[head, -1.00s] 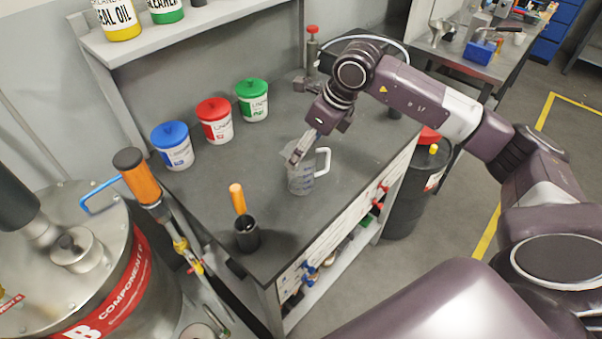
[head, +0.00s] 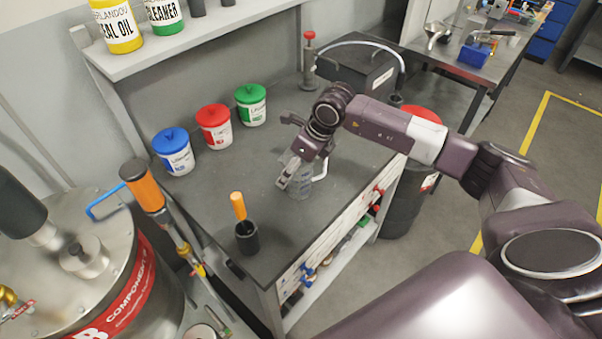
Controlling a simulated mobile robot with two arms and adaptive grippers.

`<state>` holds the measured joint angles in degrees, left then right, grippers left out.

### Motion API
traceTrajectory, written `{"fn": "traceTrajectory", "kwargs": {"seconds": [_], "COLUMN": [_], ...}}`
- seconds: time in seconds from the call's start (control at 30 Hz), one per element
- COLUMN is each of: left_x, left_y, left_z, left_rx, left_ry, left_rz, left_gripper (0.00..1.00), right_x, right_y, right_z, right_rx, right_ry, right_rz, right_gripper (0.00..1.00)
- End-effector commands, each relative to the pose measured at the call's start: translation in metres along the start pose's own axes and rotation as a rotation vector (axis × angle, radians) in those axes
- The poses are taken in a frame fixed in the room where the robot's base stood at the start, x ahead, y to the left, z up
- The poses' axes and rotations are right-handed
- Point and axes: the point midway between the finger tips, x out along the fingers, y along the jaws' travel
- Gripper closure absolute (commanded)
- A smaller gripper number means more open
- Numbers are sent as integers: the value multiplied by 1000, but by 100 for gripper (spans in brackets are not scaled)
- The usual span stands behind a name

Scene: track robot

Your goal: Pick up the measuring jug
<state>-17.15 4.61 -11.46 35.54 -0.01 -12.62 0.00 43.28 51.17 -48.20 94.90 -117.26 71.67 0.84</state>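The measuring jug (head: 301,188) is a clear grey jug with a white handle on its right side. It stands upright on the dark workbench top (head: 235,180), near the front edge. My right gripper (head: 288,150) is over the jug's upper part, its fingers spread apart. One finger is in front of the jug's upper left side, and the other is up and behind. The gripper hides the jug's rim and part of its handle. I cannot tell whether they touch. My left gripper is not in view.
Blue (head: 175,152), red (head: 214,124) and green (head: 251,105) lidded tubs stand along the back. A black cup with an orange-handled tool (head: 246,237) stands front left of the jug. A metal drum (head: 75,265) is at the left. Bench top between tubs and jug is clear.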

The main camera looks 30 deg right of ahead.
Motion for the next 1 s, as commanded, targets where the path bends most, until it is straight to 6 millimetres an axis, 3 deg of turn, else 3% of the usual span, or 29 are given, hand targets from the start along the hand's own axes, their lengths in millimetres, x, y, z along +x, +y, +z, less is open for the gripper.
{"fn": "traceTrajectory", "kwargs": {"seconds": [0.03, 0.3, 0.73, 0.87, 1.0], "left_x": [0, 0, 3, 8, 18], "left_y": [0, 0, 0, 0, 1], "left_z": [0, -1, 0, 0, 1], "left_rx": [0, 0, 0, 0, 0], "left_ry": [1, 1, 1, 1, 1], "left_rz": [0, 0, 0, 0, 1], "left_gripper": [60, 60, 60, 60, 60], "right_x": [0, 0, -8, -23, -51], "right_y": [0, 0, -1, -1, -1], "right_z": [0, 0, 4, 11, 23], "right_rx": [0, 0, 0, 0, -2], "right_ry": [0, 0, -2, -5, -8], "right_rz": [0, 0, -1, -3, -4], "right_gripper": [42, 71, 71, 71, 71]}}
